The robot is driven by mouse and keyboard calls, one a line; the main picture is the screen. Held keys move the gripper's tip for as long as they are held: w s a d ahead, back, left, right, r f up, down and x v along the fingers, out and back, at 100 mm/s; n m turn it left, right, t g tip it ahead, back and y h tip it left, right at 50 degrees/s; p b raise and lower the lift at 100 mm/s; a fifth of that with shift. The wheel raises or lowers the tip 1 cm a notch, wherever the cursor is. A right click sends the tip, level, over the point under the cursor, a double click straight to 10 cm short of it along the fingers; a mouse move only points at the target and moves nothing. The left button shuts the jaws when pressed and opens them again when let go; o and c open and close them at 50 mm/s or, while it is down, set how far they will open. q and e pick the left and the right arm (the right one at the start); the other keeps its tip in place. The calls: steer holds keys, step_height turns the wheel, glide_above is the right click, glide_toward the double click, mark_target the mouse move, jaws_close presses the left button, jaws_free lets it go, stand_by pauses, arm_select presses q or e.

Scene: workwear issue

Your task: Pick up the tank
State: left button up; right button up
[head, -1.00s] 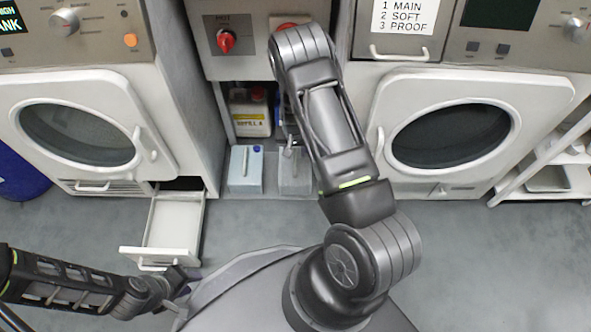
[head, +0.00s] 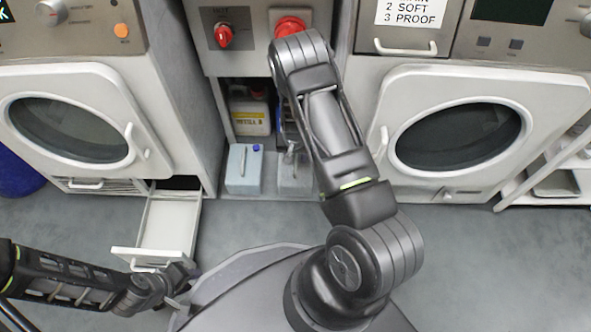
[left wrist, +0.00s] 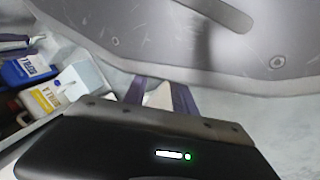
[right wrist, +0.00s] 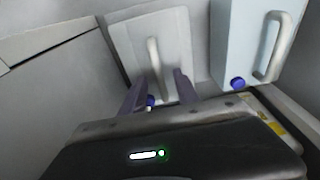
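Two pale tanks stand side by side on the low ledge of the middle bay. The left tank (head: 243,170) has a blue cap and a top handle. The right tank (head: 293,176) is partly hidden by my right arm. In the right wrist view, one tank (right wrist: 125,45) lies straight ahead and the other tank (right wrist: 235,35) is at right. My right gripper (right wrist: 159,90) is open, its fingers apart near the blue cap and handle of the tank ahead. My left gripper (left wrist: 159,96) is open, low by the drawer; a pale shape shows between its fingers, and I cannot tell what it is.
An open drawer (head: 168,225) juts out at left, close to my left gripper. A yellow-labelled refill jug (head: 250,118) stands behind the tanks. Machines with round doors (head: 460,138) flank the bay. Red knobs (head: 224,36) sit above it. Floor at right is clear.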

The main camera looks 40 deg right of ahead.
steer(key=shift+c, duration=0.5)
jaws_close()
stand_by(0.9)
